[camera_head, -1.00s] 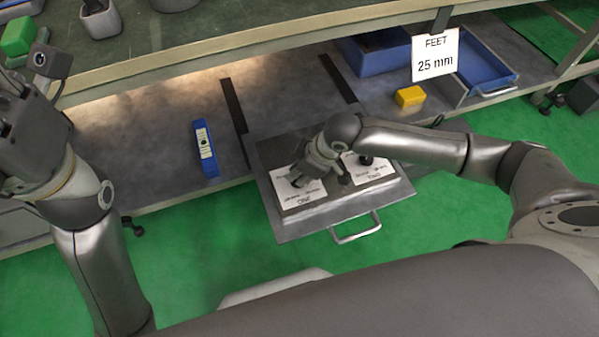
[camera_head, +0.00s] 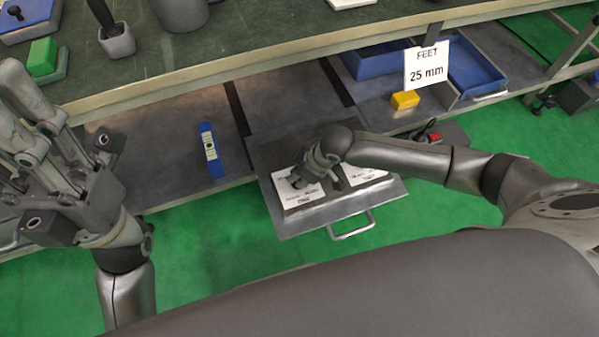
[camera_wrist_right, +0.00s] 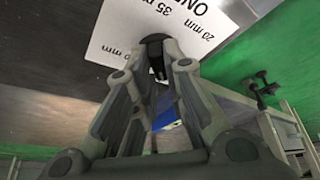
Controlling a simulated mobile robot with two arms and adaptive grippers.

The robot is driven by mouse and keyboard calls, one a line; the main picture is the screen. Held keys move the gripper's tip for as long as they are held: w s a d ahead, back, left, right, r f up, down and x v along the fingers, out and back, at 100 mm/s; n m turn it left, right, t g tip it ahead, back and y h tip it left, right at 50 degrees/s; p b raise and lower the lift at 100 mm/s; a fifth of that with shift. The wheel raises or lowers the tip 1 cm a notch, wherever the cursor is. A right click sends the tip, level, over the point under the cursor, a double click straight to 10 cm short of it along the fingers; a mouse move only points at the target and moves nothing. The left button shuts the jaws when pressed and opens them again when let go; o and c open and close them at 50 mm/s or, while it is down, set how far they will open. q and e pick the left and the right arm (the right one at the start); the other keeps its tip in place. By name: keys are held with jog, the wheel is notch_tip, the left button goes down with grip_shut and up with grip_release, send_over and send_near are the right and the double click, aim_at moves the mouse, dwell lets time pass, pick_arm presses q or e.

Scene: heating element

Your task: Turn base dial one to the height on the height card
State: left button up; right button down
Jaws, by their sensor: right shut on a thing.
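The height card (camera_head: 427,65) hangs at the upper right of the head view and reads "FEET 25 mm". My right gripper (camera_head: 299,180) is over the left white label on the grey plate (camera_head: 335,213). In the right wrist view, my right gripper (camera_wrist_right: 157,62) is shut on base dial one (camera_wrist_right: 154,42), a black knob. The white label (camera_wrist_right: 178,22) around it reads "ONE", with 20 mm and 35 mm marks. The fingers hide part of the scale, and I cannot read the dial's setting. My left gripper (camera_head: 14,112) is open and empty at the far left.
A second white label (camera_head: 362,175) lies right of my right gripper, partly covered by my arm. A blue level (camera_head: 210,150) and a yellow block (camera_head: 405,99) rest on the lower shelf. Blue bins (camera_head: 475,68) stand behind. The plate's handle (camera_head: 352,226) faces the green floor.

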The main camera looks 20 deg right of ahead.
jog(key=shift+s+a+f, duration=0.2)
jog(key=shift+s, duration=0.1)
jog(key=c, duration=1.5)
grip_release()
jog(key=shift+w, duration=0.1)
jog(key=shift+d, duration=0.1)
jog(key=shift+d+r, duration=0.15)
jog(key=shift+r, duration=0.15)
jog(key=v, duration=1.1)
jog(key=shift+r, duration=0.25)
